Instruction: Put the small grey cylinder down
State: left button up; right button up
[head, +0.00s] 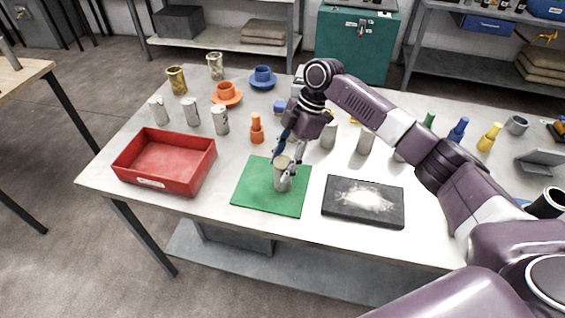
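The small grey cylinder (281,182) stands upright over the green mat (254,194). My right gripper (285,167) reaches down to it from above, with one finger on its near right side and the other at its far left side. The fingers look closed on the cylinder. I cannot tell whether its base touches the mat or hangs just above it. My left gripper is not in view.
A red tray (190,181) is left of the mat and a dark flat block (336,211) is right of it. An orange bottle-shaped piece (257,131) stands behind the mat. Several grey cylinders, cups and saucers stand farther back. The table's front edge (225,222) is close to the mat.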

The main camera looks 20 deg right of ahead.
jog(key=shift+o, duration=0.7)
jog(key=shift+r, duration=0.25)
jog(key=b+v, duration=0.3)
jog(key=v, duration=0.9)
jog(key=shift+a+f, duration=0.1)
